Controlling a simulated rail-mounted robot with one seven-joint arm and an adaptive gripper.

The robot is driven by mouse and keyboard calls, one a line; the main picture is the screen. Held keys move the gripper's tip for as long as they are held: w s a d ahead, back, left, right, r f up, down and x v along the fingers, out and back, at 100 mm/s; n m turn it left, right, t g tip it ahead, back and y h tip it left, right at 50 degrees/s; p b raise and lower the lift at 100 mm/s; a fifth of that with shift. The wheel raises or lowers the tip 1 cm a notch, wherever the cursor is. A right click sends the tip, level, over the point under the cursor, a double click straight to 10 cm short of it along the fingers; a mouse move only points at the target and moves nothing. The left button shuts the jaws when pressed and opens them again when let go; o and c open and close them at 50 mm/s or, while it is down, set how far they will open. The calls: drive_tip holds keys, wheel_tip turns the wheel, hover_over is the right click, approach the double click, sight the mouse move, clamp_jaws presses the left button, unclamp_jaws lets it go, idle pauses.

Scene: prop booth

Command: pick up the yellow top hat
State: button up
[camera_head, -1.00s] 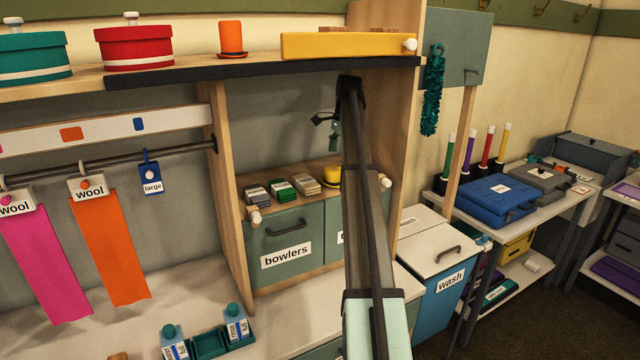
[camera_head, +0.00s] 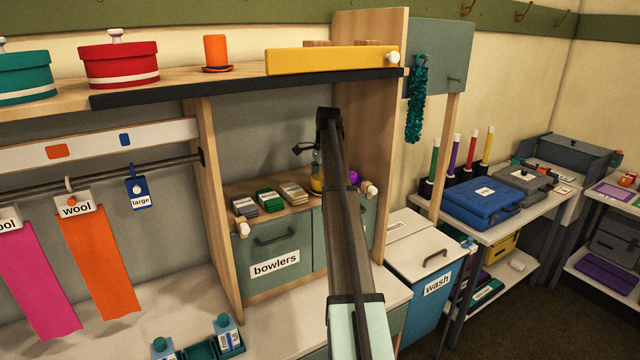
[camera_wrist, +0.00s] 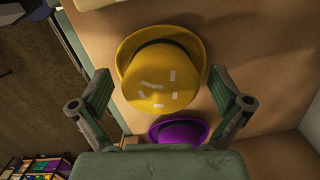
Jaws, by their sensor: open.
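The yellow top hat (camera_wrist: 156,92) fills the middle of the wrist view, its crown facing the camera, with a dark band and pale patches on top. In the head view only a sliver of the yellow hat (camera_head: 316,184) shows on the shelf, mostly hidden behind my arm. My gripper (camera_wrist: 160,73) is open, with one finger on each side of the hat. The fingers look apart from the hat; their height against it is hard to tell. In the head view my gripper (camera_head: 311,152) is partly hidden by the arm, just above the hat.
A purple hat (camera_wrist: 180,131) sits close beside the yellow one, near my gripper's palm in the wrist view. Small stacked boxes (camera_head: 268,199) stand left on the same shelf. A wooden side panel (camera_head: 383,155) rises to the right, and an upper shelf (camera_head: 235,81) overhangs.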

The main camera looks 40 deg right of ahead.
drive_tip(key=c, duration=1)
drive_tip(key=shift+a+r+b, duration=0.1)
drive_tip(key=shift+r+b, duration=0.05)
drive_tip(key=shift+b, duration=0.25)
